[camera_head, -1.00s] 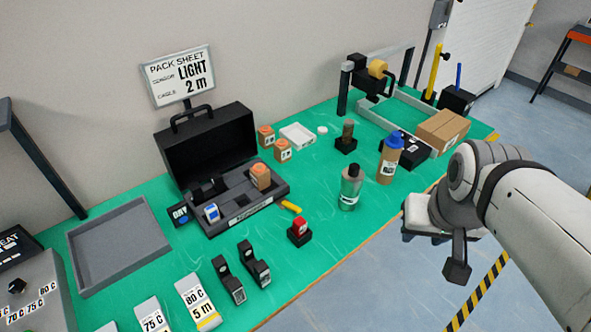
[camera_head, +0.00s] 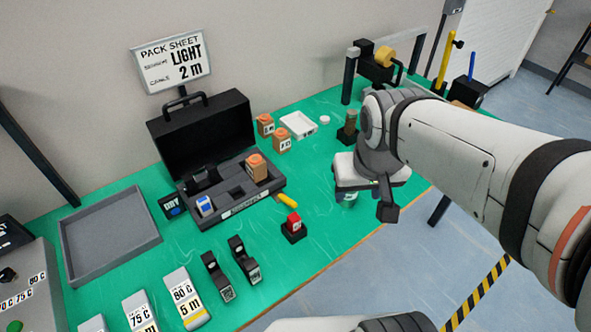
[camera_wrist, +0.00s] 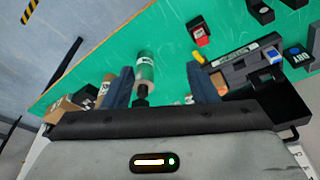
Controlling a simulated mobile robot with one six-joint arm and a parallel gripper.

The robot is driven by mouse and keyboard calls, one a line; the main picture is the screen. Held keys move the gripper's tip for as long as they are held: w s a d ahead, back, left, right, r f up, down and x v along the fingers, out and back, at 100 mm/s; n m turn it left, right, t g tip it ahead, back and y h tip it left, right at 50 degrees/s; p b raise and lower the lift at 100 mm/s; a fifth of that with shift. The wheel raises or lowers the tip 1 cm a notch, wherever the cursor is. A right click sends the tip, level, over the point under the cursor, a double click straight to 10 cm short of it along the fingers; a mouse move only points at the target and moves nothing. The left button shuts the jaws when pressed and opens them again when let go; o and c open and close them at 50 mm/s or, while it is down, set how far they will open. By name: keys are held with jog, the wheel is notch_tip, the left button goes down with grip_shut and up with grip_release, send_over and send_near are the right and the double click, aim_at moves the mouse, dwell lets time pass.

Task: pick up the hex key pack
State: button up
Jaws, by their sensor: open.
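I cannot be sure which item is the hex key pack. A small red pack (camera_head: 293,219) stands in a black holder on the green table, in front of the open case; it also shows at the top of the wrist view (camera_wrist: 200,33). My gripper (camera_head: 378,196) is over the table's right part, to the right of the red pack and apart from it. In the wrist view my gripper (camera_wrist: 160,72) is open, its two dark fingers spread. A green bottle (camera_wrist: 146,68) appears between them; I cannot tell its distance. In the head view my gripper mostly hides this bottle.
The open black case (camera_head: 213,215) holds an orange-brown block (camera_head: 257,168) and a blue-white item (camera_head: 205,206). A grey tray (camera_head: 70,268) lies at the left. Two black clip-like parts (camera_head: 217,276) and several labelled packs stand in front. A tape dispenser (camera_head: 375,60) is at the back right.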

jog(key=w+a+f+n+g+b, duration=0.1)
jog(key=w+a+f+n+b, duration=0.15)
jog(key=w+a+f, duration=0.45)
jog(key=n+g+b, duration=0.1)
jog(key=n+g, duration=0.1)
jog(key=n, duration=0.1)
send_over(294, 216)
jog(key=f, duration=0.9)
jog(key=shift+s+a+f, duration=0.2)
jog(key=shift+a+f, duration=0.15)
jog(key=shift+f, duration=0.05)
jog(key=shift+n, duration=0.25)
jog(key=f, duration=0.8)
jog(key=shift+w+d, duration=0.1)
jog(key=shift+d, duration=0.25)
jog(key=shift+c, duration=0.4)
jog(key=c, duration=1)
